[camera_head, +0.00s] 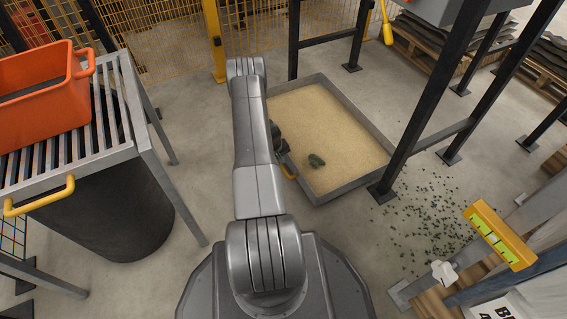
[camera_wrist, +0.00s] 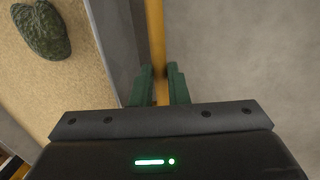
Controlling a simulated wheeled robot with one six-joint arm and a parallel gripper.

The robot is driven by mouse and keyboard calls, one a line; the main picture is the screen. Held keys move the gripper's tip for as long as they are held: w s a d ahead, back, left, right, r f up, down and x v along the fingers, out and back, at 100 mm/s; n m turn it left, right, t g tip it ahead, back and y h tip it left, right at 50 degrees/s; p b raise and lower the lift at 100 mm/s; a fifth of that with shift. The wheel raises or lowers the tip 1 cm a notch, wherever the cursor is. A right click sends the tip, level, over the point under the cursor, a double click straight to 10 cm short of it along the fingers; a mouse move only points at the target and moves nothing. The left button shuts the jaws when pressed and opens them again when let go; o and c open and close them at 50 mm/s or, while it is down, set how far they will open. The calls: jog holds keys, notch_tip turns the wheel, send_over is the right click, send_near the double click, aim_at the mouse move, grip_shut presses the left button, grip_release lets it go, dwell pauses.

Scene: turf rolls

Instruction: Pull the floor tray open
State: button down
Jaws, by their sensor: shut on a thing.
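The floor tray (camera_head: 352,186) is a shallow grey metal box on the floor, filled with tan sand, with a dark green lump (camera_head: 316,160) lying on the sand. Its yellow handle (camera_head: 289,173) shows on the near left side, partly hidden by my arm. In the wrist view the yellow handle bar (camera_wrist: 154,35) runs down between the green fingers of my gripper (camera_wrist: 160,80), which are shut on it. The tray's grey wall (camera_wrist: 117,40) and sand lie left of the fingers. In the head view my gripper is mostly hidden behind my arm.
Black frame posts (camera_head: 428,95) stand at the tray's right and far sides. An orange crate (camera_head: 40,95) sits on a slatted table at left, above a dark bin (camera_head: 115,215). Green crumbs (camera_head: 430,215) litter the floor at right. Floor left of the tray is clear.

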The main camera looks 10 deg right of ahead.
jog(key=shift+s+a, duration=0.25)
jog(key=shift+a, duration=0.45)
jog(key=c, duration=1.4)
grip_release()
notch_tip(320, 180, up, 14)
jog(key=a+p, duration=0.2)
jog(key=p, duration=0.2)
jog(key=shift+s+a+f, duration=0.2)
jog(key=shift+s+a, duration=0.05)
jog(key=shift+s, duration=0.2)
jog(key=shift+f, duration=0.1)
